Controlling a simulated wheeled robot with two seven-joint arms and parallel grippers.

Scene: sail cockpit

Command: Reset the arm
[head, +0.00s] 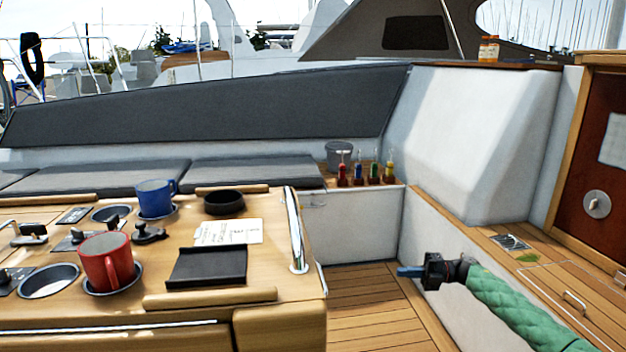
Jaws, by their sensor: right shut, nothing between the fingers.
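My right gripper (408,271) shows in the head view at the lower right, at the end of my arm in a green padded sleeve. Its blue fingers point left and are shut with nothing between them. It is over the cockpit floor, beside the white seat front and to the right of the wooden table. It touches no object that I can see. My left gripper is not in view.
The wooden table (250,270) at the left bears a red mug (106,262), a blue mug (155,198), a black tray (208,266) and a paper. A metal rail (296,232) edges it. Several coloured bottles (374,172) and a grey bucket (338,155) stand behind. The slatted floor (365,305) is clear.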

